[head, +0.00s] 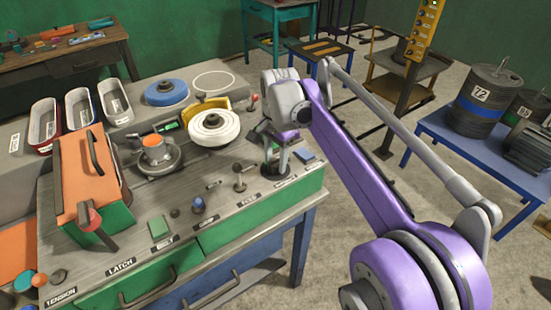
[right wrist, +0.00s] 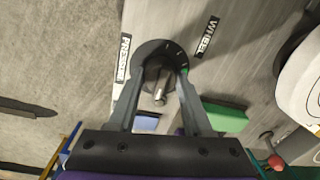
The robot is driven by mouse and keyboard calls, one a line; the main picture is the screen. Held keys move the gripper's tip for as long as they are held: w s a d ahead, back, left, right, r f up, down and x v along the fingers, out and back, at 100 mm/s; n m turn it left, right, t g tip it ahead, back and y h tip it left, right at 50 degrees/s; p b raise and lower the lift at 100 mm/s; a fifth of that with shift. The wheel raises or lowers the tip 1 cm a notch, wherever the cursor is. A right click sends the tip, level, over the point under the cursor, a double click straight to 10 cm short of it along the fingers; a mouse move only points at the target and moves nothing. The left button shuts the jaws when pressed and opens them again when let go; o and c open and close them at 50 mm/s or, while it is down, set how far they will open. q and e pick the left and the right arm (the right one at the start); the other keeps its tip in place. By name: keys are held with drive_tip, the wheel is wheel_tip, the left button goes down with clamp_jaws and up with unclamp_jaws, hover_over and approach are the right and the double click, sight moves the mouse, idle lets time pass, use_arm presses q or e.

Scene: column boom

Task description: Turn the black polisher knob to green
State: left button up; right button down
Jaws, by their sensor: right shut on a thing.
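A pale metal pointer or stub (right wrist: 160,96) sticks out between the fingers. In the head view my right gripper (head: 276,155) reaches down over the dial (head: 275,170) near the bench's front right corner and largely hides the knob. My left gripper is not in view.
The bench top (head: 228,205) also carries a small lever (head: 240,180), a blue knob (head: 198,204), a green block (head: 158,227) and a blue pad (head: 305,155). A white polishing wheel (head: 213,128) stands behind. An orange-and-green box (head: 80,170) is at left.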

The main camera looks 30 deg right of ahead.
sight(277, 163)
drive_tip(key=shift+c, duration=1.6)
unclamp_jaws()
wheel_tip(277, 163, up, 11)
drive_tip(key=p, duration=0.1)
drive_tip(key=shift+s+d, duration=0.15)
drive_tip(key=shift+s, duration=0.1)
drive_tip(key=shift+f, duration=0.1)
drive_tip(key=s+a+f+n+t+p, duration=0.1)
drive_tip(key=s+a+f+n, duration=0.2)
drive_tip(key=s+f+n, duration=0.2)
drive_tip(key=s+a+f+n+t+p, duration=0.1)
drive_tip(key=s+a+f+n, duration=0.3)
drive_tip(key=s+f, duration=0.4)
drive_tip(key=s+a+f+n+t, duration=0.2)
drive_tip(key=s+a+f+n, duration=0.1)
drive_tip(key=s+f+n, duration=0.2)
wheel_tip(277, 163, down, 2)
drive_tip(key=shift+s+a+f+n+t+p, duration=0.1)
drive_tip(key=shift+s+a+n+t+p, duration=0.25)
drive_tip(key=shift+s, duration=0.85)
